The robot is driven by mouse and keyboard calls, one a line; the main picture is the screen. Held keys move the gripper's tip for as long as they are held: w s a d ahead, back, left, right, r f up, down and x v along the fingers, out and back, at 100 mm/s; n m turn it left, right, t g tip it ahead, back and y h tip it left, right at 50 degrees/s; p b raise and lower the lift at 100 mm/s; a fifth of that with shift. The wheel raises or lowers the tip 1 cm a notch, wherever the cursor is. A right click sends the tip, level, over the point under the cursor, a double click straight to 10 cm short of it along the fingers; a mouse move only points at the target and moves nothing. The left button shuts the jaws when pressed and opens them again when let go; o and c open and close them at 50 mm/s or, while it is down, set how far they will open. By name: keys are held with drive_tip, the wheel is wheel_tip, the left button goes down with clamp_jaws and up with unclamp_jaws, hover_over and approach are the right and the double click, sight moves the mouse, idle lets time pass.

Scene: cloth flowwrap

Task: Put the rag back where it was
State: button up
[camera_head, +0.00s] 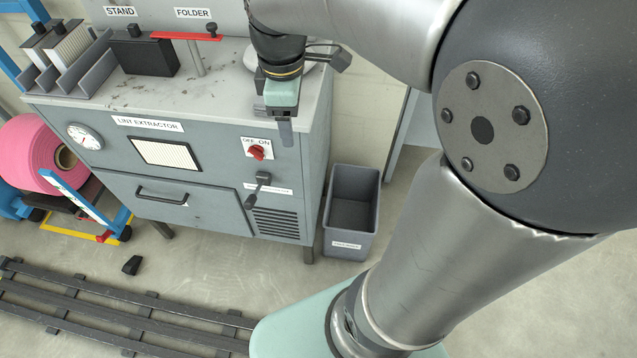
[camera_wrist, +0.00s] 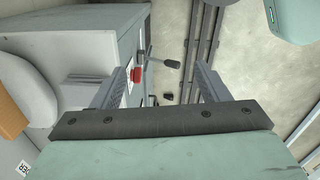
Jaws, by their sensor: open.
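I cannot make out a rag in either view. My gripper (camera_head: 284,132) is at the right front top edge of the grey lint extractor cabinet (camera_head: 215,215), its fingers pointing down, just above the red off/on switch (camera_head: 257,152). In the wrist view my gripper (camera_wrist: 160,82) has its two fingers wide apart with nothing between them. The red switch (camera_wrist: 137,75) and a black-knobbed lever (camera_wrist: 170,63) show beyond the fingers. My own arm hides much of the right side of the head view.
A grey open bin (camera_head: 351,205) stands right of the cabinet and looks empty. A stand with a red strip (camera_head: 188,36) and a dark block (camera_head: 150,56) are on the cabinet top. A pink roll (camera_head: 35,150) is at left. Rails (camera_head: 120,310) run along the floor.

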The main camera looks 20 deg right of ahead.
drive_tip(key=s+f+m, duration=0.6)
drive_tip(key=s+m, duration=0.6)
drive_tip(key=shift+s+f, duration=0.3)
drive_tip(key=shift+f, duration=0.05)
drive_tip(key=shift+d, duration=0.1)
idle(1.0)
